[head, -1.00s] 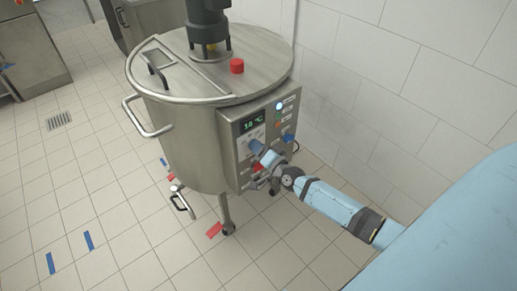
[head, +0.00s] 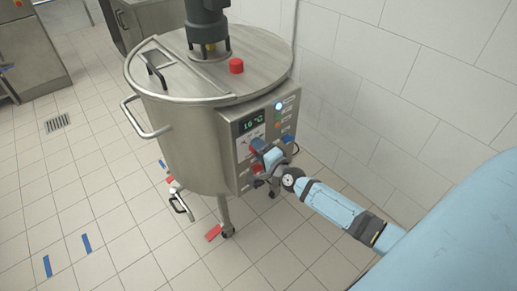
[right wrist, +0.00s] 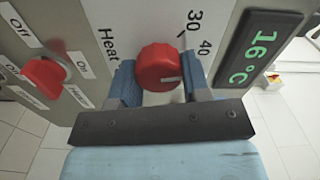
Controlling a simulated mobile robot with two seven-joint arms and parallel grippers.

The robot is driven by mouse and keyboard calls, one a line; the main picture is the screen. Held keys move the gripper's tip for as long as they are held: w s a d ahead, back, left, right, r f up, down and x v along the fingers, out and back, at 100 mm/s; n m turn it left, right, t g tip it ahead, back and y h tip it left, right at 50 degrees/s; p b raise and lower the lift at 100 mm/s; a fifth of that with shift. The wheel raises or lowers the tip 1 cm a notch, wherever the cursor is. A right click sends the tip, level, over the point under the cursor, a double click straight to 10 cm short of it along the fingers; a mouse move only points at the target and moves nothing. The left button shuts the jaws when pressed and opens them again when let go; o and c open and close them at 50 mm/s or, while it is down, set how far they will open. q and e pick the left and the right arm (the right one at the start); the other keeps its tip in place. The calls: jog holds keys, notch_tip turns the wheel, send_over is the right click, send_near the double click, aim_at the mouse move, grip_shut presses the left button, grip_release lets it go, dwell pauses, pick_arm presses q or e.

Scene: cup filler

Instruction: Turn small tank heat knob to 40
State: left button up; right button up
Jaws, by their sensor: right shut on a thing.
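The small tank (head: 185,150) is a round steel vessel on legs, with a control box (head: 228,130) on its right side. In the right wrist view the heat knob (right wrist: 160,67) is round and red, beside the word "Heat" and the numbers 30 and 40. A small pale mark shows on its face. My right gripper (head: 267,155) reaches the control box from the right. In the wrist view its two blue fingers (right wrist: 160,80) are on either side of the heat knob, shut on it. My left gripper is not in view.
The display (right wrist: 248,55) beside the knob reads 16°C. Another red knob (right wrist: 43,73) with On and Off labels sits on the same panel. A tiled wall (head: 400,80) stands close on the right.

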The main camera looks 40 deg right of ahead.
jog(key=o, duration=0.9)
jog(key=s, duration=0.9)
jog(key=s+d, duration=0.1)
jog(key=s, duration=0.3)
jog(key=shift+s, duration=0.4)
jog(key=shift+s, duration=0.1)
